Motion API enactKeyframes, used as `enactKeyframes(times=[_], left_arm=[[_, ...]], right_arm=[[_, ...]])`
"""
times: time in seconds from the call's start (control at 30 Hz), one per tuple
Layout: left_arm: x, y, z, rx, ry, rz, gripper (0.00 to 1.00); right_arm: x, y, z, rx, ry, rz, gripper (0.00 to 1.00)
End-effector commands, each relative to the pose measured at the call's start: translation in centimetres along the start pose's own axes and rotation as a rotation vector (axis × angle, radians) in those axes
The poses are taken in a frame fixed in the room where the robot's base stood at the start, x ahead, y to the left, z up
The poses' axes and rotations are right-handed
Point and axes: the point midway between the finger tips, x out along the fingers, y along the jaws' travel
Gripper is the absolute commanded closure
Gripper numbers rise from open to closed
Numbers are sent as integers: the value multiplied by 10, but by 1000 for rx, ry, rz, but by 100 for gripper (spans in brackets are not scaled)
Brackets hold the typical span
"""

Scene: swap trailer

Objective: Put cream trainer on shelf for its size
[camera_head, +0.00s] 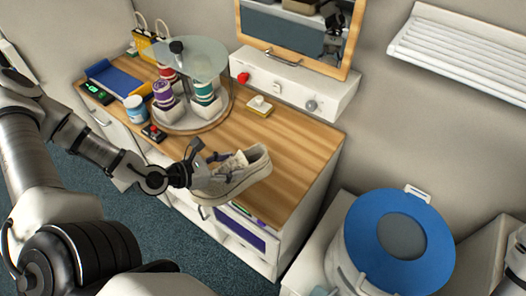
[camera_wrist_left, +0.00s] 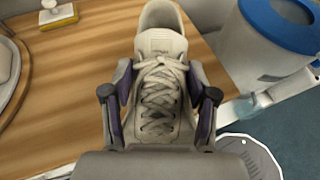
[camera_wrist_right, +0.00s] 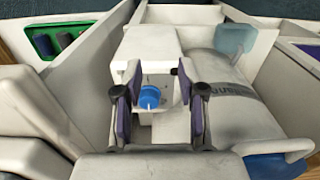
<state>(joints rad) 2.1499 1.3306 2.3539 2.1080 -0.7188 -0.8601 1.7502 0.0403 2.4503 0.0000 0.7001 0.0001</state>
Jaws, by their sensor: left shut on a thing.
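The cream trainer (camera_head: 238,178) has laces and a pale sole. It hangs in the air in front of the wooden counter's front edge, toe to the left in the head view. My left gripper (camera_head: 193,168) is shut on it. In the left wrist view the trainer (camera_wrist_left: 160,48) lies between the purple-lined fingers, laces facing the camera. Its size mark cannot be read. A white slatted shelf (camera_head: 465,55) is on the wall at upper right. My right gripper (camera_wrist_right: 161,112) has its fingers apart, with a blue knob (camera_wrist_right: 149,97) showing beyond them.
The wooden counter (camera_head: 290,140) carries a round carousel (camera_head: 205,120) with colored spools, a blue tray (camera_head: 118,78) and a white jar (camera_head: 135,108). A framed mirror (camera_head: 305,30) hangs behind. A blue-lidded bin (camera_head: 440,245) stands right of the counter.

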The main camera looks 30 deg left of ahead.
Motion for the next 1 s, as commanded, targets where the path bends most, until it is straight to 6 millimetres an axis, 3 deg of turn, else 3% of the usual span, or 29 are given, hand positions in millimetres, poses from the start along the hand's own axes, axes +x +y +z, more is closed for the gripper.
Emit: enactKeyframes(times=[0.03,0.13,0.4,0.53,0.73,1.0], left_arm=[[20,8,-6,14,-2,-3,100],[44,22,3,16,1,-3,100],[94,54,26,8,2,-1,100],[108,61,30,6,1,-2,100],[118,60,0,2,3,-2,100],[119,60,-3,1,-1,-1,100]], right_arm=[[24,0,0,-1,-1,0,60],[39,0,1,-1,-2,0,60],[44,0,0,0,0,0,60],[44,0,0,0,0,0,60],[37,0,0,-1,0,0,60],[39,0,0,0,0,0,60]])
